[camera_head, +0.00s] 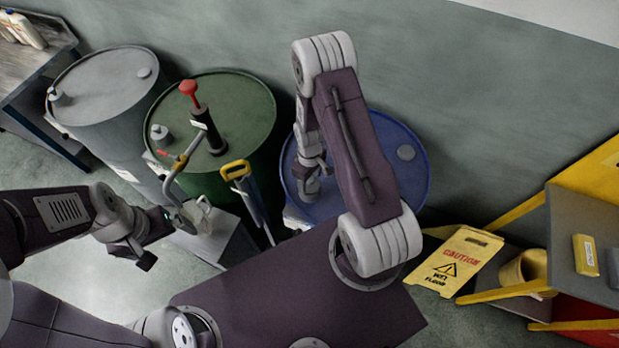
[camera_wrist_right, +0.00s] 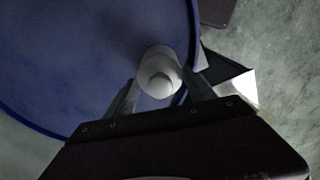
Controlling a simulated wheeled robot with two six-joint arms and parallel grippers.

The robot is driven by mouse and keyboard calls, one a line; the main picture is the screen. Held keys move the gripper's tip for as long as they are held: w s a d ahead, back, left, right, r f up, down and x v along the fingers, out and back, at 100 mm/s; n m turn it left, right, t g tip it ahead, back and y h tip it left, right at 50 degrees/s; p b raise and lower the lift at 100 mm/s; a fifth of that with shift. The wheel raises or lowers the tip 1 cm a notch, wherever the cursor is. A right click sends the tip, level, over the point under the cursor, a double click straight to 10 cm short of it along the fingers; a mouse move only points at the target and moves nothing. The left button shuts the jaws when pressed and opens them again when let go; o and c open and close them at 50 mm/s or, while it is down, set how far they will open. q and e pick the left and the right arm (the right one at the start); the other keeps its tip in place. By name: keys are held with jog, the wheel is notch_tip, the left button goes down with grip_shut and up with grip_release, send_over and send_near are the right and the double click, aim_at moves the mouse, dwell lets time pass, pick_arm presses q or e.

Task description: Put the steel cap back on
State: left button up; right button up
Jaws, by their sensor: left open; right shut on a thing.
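The blue drum (camera_head: 405,185) stands at the back, partly hidden behind my right arm. My right gripper (camera_head: 310,181) reaches down over the left part of its lid. In the right wrist view, its fingers (camera_wrist_right: 160,92) are shut on the pale steel cap (camera_wrist_right: 158,72), near the rim of the blue drum (camera_wrist_right: 75,50). I cannot tell whether the cap touches the lid or what lies under it.
A green drum (camera_head: 245,105) with a red-handled pump (camera_head: 203,125) and a grey drum (camera_head: 105,85) stand to the left. A yellow caution sign (camera_head: 455,262) and a yellow-framed shelf (camera_head: 575,195) are at right.

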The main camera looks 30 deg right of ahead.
jog(key=shift+f, duration=0.15)
jog(key=shift+f+b, duration=1)
jog(key=shift+f, duration=0.05)
jog(key=o, duration=1.8)
jog(key=shift+c, duration=0.2)
jog(key=shift+w+r, duration=0.1)
jog(key=shift+r, duration=0.25)
notch_tip(320, 180, up, 8)
jog(key=shift+r+b, duration=0.2)
jog(key=shift+b, duration=0.6)
